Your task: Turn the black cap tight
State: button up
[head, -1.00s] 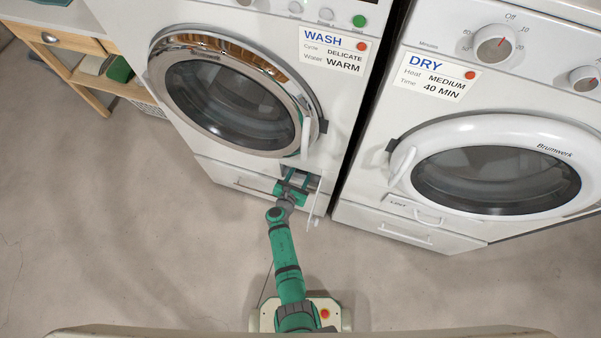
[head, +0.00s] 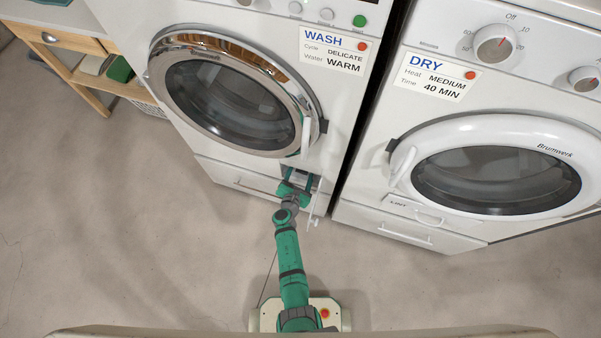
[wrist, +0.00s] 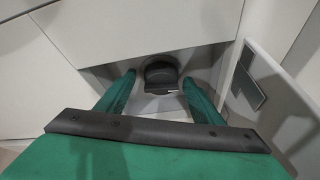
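The black cap (wrist: 161,72) sits in a recess low on the front of the washer, seen in the wrist view. In the head view the cap is hidden behind my gripper and the recess is small. My gripper (wrist: 158,84) is open, with one green finger on each side of the cap. The fingertips are level with the cap or just short of it, and a gap shows between each finger and the cap. In the head view my gripper (head: 300,175) reaches into the opening at the washer's lower right.
A small hinged flap (wrist: 260,80) stands open at the right of the recess, close to my right finger. The washer (head: 240,95) and dryer (head: 490,170) stand side by side. A wooden shelf (head: 80,65) is at the upper left. The floor is clear.

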jog(key=shift+s+r, duration=0.1)
jog(key=shift+s, duration=0.3)
jog(key=v, duration=1)
jog(key=shift+r, duration=0.1)
